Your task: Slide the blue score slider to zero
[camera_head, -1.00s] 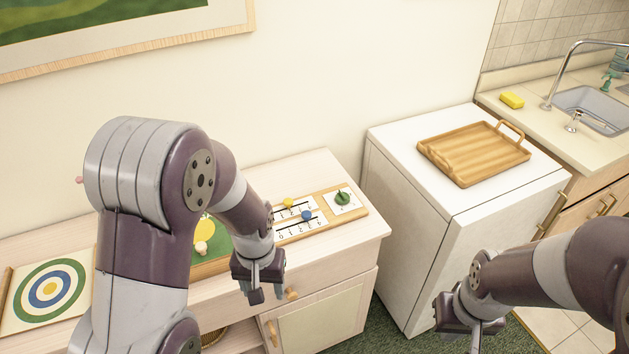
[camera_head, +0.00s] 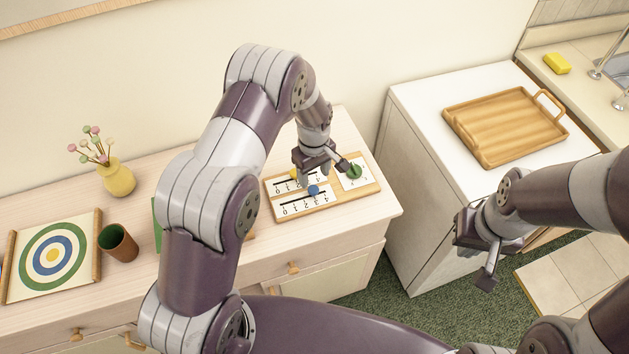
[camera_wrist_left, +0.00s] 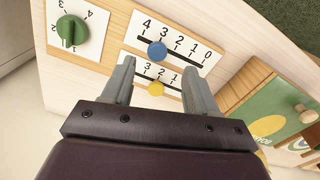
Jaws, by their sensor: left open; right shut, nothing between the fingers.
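The score board (camera_head: 338,202) lies on the pale cabinet top with two numbered slider strips. The blue slider (camera_head: 313,190) sits in the strip nearer me. In the left wrist view the blue slider (camera_wrist_left: 157,51) is near the 3, and the 0 is at the strip's right end. My left gripper (camera_head: 325,172) is open above the board. In its wrist view its fingers (camera_wrist_left: 159,75) are spread on both sides of the yellow slider (camera_wrist_left: 155,89), with the blue slider just beyond the tips. Contact cannot be told. My right gripper (camera_head: 487,272) is shut and empty, away from the board.
A green dial (camera_head: 355,171) is on the board's right end. A target board (camera_head: 30,290), a brown cup (camera_head: 118,243) and a yellow vase (camera_head: 118,178) stand left on the cabinet. A wooden tray (camera_head: 505,112) rests on the white appliance (camera_head: 420,100) at right.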

